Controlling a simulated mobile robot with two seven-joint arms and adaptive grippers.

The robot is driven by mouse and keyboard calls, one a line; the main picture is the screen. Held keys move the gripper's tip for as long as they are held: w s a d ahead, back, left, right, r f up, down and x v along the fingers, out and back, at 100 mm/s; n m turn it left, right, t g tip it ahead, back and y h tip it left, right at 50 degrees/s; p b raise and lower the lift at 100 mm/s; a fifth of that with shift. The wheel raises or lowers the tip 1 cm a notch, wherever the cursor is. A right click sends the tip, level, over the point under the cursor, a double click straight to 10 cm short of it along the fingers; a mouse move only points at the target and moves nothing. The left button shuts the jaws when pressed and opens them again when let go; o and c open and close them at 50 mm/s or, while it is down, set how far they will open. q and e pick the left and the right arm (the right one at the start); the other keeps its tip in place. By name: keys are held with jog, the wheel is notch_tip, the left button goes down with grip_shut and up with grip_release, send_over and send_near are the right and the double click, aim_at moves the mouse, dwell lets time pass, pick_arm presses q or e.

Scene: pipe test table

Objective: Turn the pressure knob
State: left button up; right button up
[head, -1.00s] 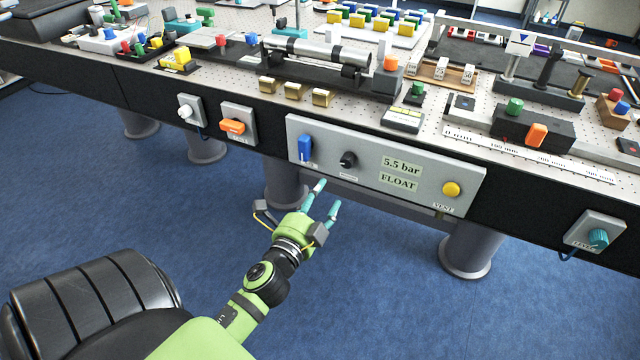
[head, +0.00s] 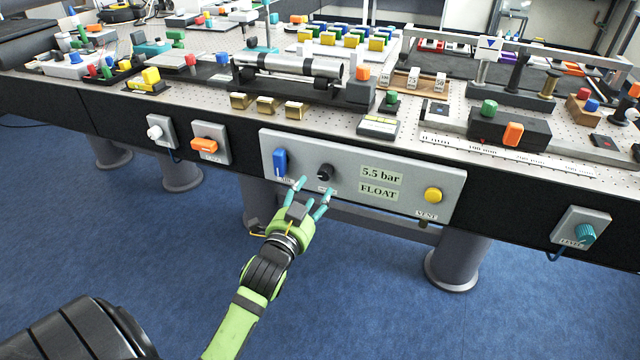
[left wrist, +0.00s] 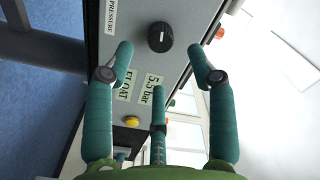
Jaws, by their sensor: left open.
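The pressure knob (head: 326,172) is a small black round knob on the grey control panel (head: 398,162) at the front of the table. In the left wrist view the knob (left wrist: 160,37) sits beyond the fingertips, near the top middle, with a "PRESSURE" label beside it. My left gripper (head: 312,189) is open and empty, just below and in front of the knob, its teal fingers apart. In the left wrist view the gripper (left wrist: 163,72) shows its fingers around the line to the knob, not touching it. The panel's labels read "5.5 bar" and "FLOAT". My right gripper is out of view.
A blue switch (head: 280,162) is left of the knob. A yellow vent button (head: 433,195) is at the panel's right. An orange handle (head: 204,146) and a teal knob (head: 585,233) sit on separate plates. Open blue floor (head: 350,310) lies in front.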

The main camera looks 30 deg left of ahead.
aim_at(323, 177)
pick_arm(q)
jog(key=x, duration=0.4)
jog(key=shift+w, duration=0.1)
jog(key=shift+w+a, duration=0.1)
jog(key=shift+w, duration=0.55)
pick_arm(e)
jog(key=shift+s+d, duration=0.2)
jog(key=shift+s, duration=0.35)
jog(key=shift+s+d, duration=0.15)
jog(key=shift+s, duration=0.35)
